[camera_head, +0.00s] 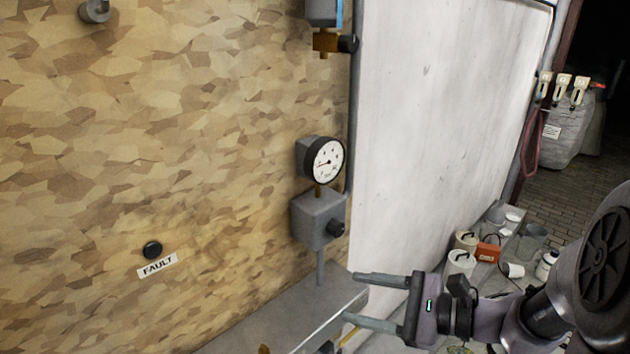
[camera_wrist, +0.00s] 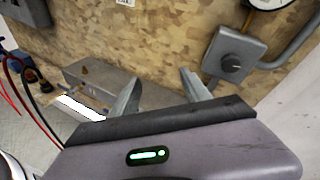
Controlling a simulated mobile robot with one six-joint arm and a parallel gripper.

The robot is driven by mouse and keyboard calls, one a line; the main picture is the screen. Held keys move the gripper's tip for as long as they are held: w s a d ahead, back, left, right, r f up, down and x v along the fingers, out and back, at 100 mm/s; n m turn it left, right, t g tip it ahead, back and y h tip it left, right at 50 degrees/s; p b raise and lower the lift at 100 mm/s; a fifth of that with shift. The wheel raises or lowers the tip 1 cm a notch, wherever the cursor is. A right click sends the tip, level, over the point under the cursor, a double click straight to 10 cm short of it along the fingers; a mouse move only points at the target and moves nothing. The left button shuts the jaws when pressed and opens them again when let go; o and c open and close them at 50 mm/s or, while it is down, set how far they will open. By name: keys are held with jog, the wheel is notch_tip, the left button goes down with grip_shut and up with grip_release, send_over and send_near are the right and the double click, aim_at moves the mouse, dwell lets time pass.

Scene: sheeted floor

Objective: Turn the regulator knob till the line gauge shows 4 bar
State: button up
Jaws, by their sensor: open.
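The line gauge (camera_head: 326,161) is a round white dial with a black rim on the board's right edge. Its needle is too small to read exactly. Its lower edge shows at the top of the wrist view (camera_wrist: 266,3). Below it is a grey regulator box with the dark regulator knob (camera_head: 336,228) on its front; the knob also shows in the wrist view (camera_wrist: 232,65). My gripper (camera_head: 360,299) is open and empty, below and to the right of the knob and apart from it. Its two fingers also show in the wrist view (camera_wrist: 160,95).
A grey ledge (camera_head: 309,302) juts out below the regulator, close to my fingers. A black button (camera_head: 152,249) sits above a FAULT label (camera_head: 157,265). A valve (camera_head: 330,40) is above the gauge. Buckets (camera_head: 461,262) and a red box (camera_head: 488,252) stand at right.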

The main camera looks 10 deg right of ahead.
aim_at(340, 231)
jog(key=w+d+m+t+h, duration=0.2)
jog(key=w+d+m+t, duration=0.3)
jog(key=d, duration=0.5)
jog(key=shift+m+t, duration=0.5)
jog(key=x, duration=1.6)
jog(key=shift+w+a+r+p, duration=0.1)
jog(key=shift+a+p, duration=0.15)
jog(key=shift+p, duration=0.15)
grip_shut()
